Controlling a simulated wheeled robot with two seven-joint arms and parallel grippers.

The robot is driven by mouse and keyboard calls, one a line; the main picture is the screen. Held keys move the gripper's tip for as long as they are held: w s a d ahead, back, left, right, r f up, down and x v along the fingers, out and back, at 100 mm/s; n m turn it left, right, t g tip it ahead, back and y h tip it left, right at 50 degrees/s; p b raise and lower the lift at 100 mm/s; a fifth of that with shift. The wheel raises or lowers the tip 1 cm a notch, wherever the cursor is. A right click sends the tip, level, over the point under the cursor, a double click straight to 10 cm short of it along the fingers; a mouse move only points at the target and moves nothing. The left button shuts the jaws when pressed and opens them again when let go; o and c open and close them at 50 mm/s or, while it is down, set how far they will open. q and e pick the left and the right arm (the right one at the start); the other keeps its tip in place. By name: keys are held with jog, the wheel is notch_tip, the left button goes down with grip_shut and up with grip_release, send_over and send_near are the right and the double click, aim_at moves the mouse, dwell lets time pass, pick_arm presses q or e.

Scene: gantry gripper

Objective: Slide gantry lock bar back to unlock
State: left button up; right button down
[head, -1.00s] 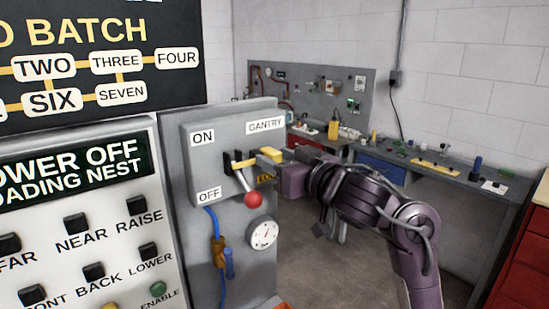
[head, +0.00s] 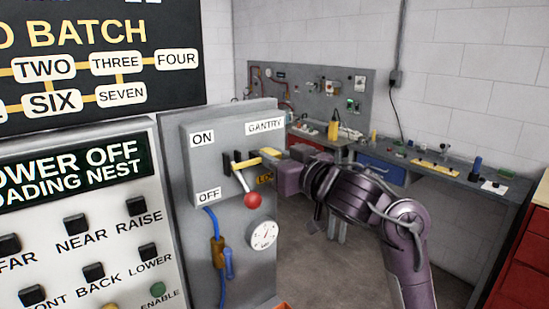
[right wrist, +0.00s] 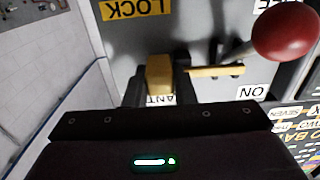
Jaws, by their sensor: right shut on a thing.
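The grey gantry box (head: 190,160) carries a lever with a red knob (head: 253,200), tilted down to the right. The yellow lock bar (head: 246,162) lies across the lever slot, behind the lever; its thin part also shows in the right wrist view (right wrist: 212,70). My right gripper (head: 282,155) is at the bar's right end. In the right wrist view its dark fingers (right wrist: 160,80) stand on either side of the bar's yellow block (right wrist: 160,68), shut on it. A LOCK label (right wrist: 138,8) is near the block. My left gripper is not in view.
A button panel (head: 75,230) and a black sign (head: 90,60) stand at left. A gauge (head: 263,234) and blue cable (head: 212,225) are below the lever. A workbench (head: 440,172) is behind my right arm; a red cabinet (head: 515,250) is at right.

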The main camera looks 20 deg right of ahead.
jog(key=d, duration=0.1)
jog(key=w+d+p, duration=0.1)
jog(key=d, duration=0.2)
jog(key=shift+w+p, duration=0.25)
jog(key=shift+p, duration=0.1)
jog(key=shift+r, duration=0.1)
jog(key=c, duration=1.5)
grip_release()
jog(key=o, duration=0.3)
jog(key=shift+d, duration=0.15)
